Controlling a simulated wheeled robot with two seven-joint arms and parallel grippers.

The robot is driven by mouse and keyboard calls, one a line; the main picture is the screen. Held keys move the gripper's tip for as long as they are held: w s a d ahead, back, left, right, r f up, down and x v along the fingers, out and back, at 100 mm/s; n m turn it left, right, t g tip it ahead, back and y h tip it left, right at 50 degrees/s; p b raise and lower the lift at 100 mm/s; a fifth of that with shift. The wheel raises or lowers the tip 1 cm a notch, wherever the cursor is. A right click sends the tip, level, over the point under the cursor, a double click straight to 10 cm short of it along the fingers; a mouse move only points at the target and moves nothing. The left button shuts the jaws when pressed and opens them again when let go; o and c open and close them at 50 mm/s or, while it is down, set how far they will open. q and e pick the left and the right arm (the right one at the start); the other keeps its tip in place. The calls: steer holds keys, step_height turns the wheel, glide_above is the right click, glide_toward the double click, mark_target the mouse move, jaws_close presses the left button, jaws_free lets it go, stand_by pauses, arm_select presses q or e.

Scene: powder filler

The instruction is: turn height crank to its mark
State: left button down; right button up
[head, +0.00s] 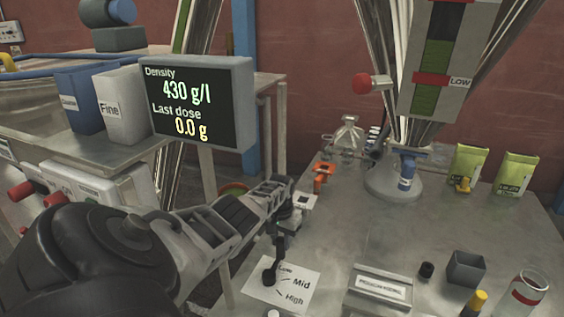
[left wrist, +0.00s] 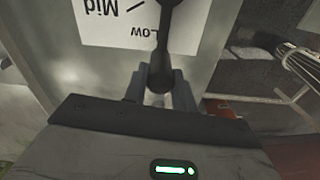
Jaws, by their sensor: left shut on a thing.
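The height crank (head: 279,249) is a dark arm with its hub at the left of a white card (head: 285,290) marked Low, Mid and High. The crank arm points up and away from the hub, beside the Low label and clear of Mid and High. My left gripper (head: 288,213) reaches over from the left to the crank's far end. In the left wrist view my left gripper (left wrist: 160,92) is shut on the dark crank handle (left wrist: 161,70), with the card's Low and Mid labels beyond. My right gripper is not in view.
A display (head: 201,105) reads 430 g/l and 0.0 g. A label block (head: 381,288), a grey box (head: 466,268) and a clear jar (head: 528,288) stand right of the card. Green packets (head: 515,175) stand at the back right. The table's middle is mostly clear.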

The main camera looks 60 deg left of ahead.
arm_select(q)
steer(key=shift+s+a, duration=0.25)
steer(key=c, duration=1.1)
jaws_free()
steer(key=shift+s, duration=0.1)
steer(key=shift+c, duration=0.2)
steer(key=shift+d, duration=0.15)
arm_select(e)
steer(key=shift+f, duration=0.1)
arm_select(q)
step_height(320, 180, up, 7)
steer(key=p, duration=0.4)
steer(key=shift+f, duration=0.15)
steer(key=shift+r, duration=0.45)
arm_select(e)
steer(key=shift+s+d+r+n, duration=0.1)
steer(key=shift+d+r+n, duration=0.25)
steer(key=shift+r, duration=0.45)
